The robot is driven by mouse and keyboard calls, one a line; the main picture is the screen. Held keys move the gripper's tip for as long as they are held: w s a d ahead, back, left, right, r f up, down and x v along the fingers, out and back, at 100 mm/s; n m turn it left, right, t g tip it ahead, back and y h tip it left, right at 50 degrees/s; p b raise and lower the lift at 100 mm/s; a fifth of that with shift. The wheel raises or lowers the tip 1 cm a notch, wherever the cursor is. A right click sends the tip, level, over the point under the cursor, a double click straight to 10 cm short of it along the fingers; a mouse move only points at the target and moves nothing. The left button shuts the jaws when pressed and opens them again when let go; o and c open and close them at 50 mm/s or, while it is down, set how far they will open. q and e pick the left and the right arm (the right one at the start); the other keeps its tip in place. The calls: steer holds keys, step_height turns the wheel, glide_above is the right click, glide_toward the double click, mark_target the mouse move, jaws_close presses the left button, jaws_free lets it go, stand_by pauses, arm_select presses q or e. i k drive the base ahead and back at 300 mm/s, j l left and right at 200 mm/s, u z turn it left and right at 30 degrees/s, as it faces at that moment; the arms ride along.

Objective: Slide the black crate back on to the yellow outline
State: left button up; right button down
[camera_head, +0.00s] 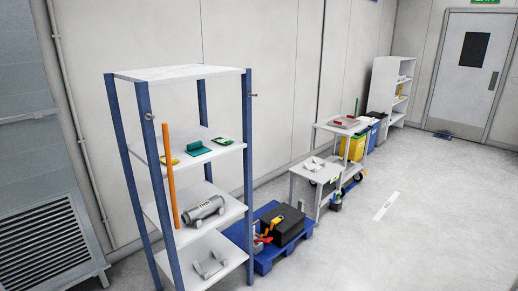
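A black box (285,228), which may be the black crate, sits on a blue pallet (262,265) between the shelf rack and the trolley. A small yellow item (277,221) lies on top of it. I see no yellow outline on the floor; the rack and other things hide part of the floor. Neither of my grippers is in view.
A blue-posted shelf rack (185,73) holds a grey cylinder (203,211). Red and orange items lie beside the black box. A white trolley (305,186), yellow bin (354,149) and white shelf unit (385,78) line the wall. Open floor (400,240) lies right, before a door (470,75).

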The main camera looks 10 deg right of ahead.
mark_target(292, 224)
steer(key=i+l+z, duration=0.2)
steer(key=i+z, duration=0.2)
steer(key=i+l+z, duration=0.1)
steer(key=i+z, duration=0.65)
steer(key=i+l+u, duration=0.25)
steer(key=i+u, duration=0.25)
steer(key=i+l+u, duration=0.35)
steer(key=u, duration=0.15)
steer(key=i+l+u, duration=0.45)
steer(key=k+l, duration=0.1)
